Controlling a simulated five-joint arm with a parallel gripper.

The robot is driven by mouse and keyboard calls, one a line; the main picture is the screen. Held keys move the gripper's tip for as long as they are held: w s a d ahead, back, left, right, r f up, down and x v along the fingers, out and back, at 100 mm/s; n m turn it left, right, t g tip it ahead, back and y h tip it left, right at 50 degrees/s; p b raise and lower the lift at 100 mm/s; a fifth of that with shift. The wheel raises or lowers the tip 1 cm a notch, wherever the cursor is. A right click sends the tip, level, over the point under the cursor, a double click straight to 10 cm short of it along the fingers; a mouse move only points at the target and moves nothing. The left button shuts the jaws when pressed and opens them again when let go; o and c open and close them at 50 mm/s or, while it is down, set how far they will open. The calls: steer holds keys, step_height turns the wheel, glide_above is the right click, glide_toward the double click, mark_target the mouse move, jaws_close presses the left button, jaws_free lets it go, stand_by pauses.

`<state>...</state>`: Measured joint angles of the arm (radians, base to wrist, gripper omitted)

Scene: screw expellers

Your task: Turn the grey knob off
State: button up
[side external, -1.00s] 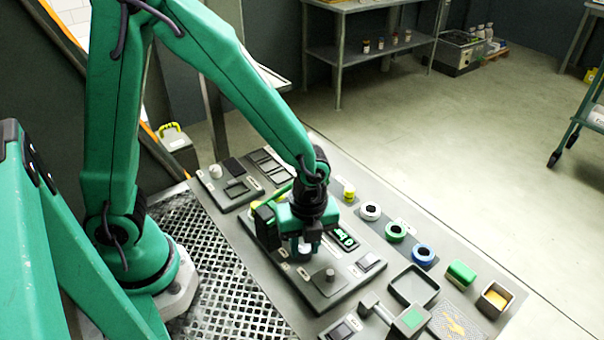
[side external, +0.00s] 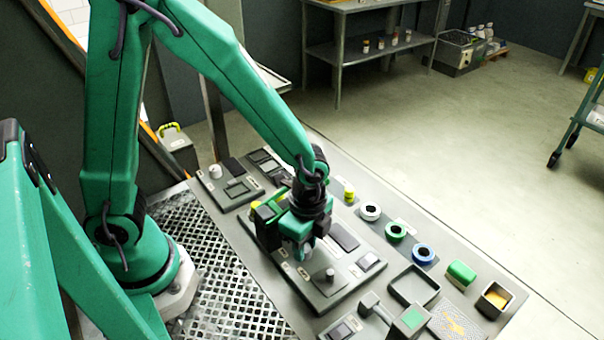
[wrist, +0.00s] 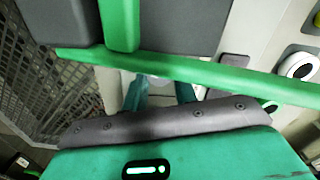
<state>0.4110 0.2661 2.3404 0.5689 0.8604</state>
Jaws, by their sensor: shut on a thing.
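My gripper (side external: 304,254) points down over the control panel (side external: 352,287) and is shut on the grey knob, which its fingers almost wholly hide. In the wrist view the two teal fingers (wrist: 160,94) reach down on either side of a pale patch, and the gripper body covers much of the view. The display (side external: 344,236) beside the gripper is dark. Another grey knob (side external: 329,276) stands free on the same panel, just in front and to the right of my gripper.
White (side external: 370,211), green (side external: 396,231) and blue (side external: 423,254) rings line the table's right side. A green block (side external: 461,272), an empty tray (side external: 414,287) and a box with yellow contents (side external: 494,298) are nearer. Another panel with a whitish knob (side external: 215,171) stands farther back.

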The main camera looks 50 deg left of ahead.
mark_target(306, 247)
stand_by(0.4)
steer(key=o, duration=1)
steer(key=shift+r, duration=0.1)
steer(key=shift+w+r, duration=0.2)
steer(key=shift+r, duration=3.6)
steer(key=shift+c, duration=0.2)
